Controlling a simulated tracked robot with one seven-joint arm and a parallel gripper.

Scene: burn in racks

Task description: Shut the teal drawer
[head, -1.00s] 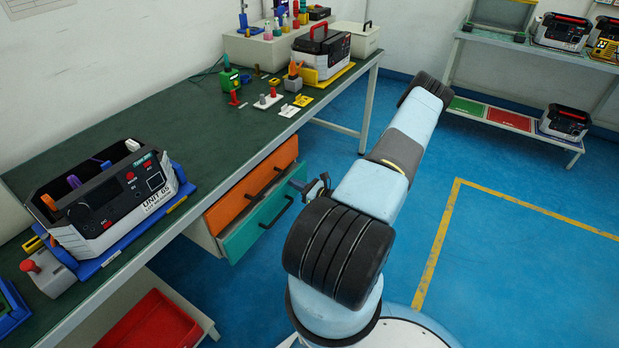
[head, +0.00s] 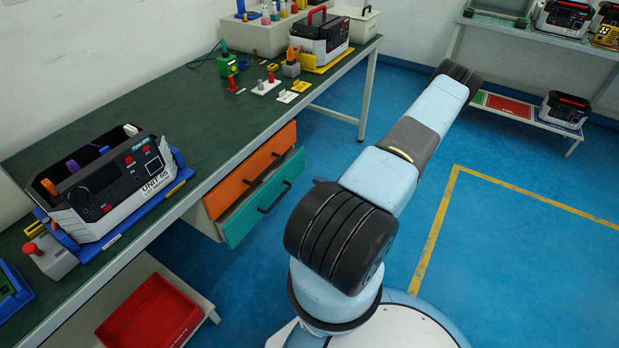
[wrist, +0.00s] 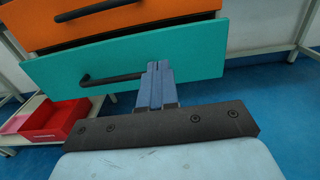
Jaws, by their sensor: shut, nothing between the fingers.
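The teal drawer (head: 262,203) stands open under the green-topped bench, its front further out than the orange drawer (head: 255,170) above it. Its dark bar handle (head: 274,197) faces the aisle. In the wrist view the teal front (wrist: 200,55) fills the upper middle, with its handle (wrist: 108,79) left of centre. My gripper (wrist: 158,68) is shut and empty. In the head view my arm hides most of the gripper.
A red bin (head: 150,318) sits on a low shelf left of the drawers. The bench (head: 190,125) carries a boxed unit (head: 105,185) and several small parts. Blue floor (head: 400,240) is clear on the right, with a yellow line. A shelf rack (head: 530,40) stands at the back right.

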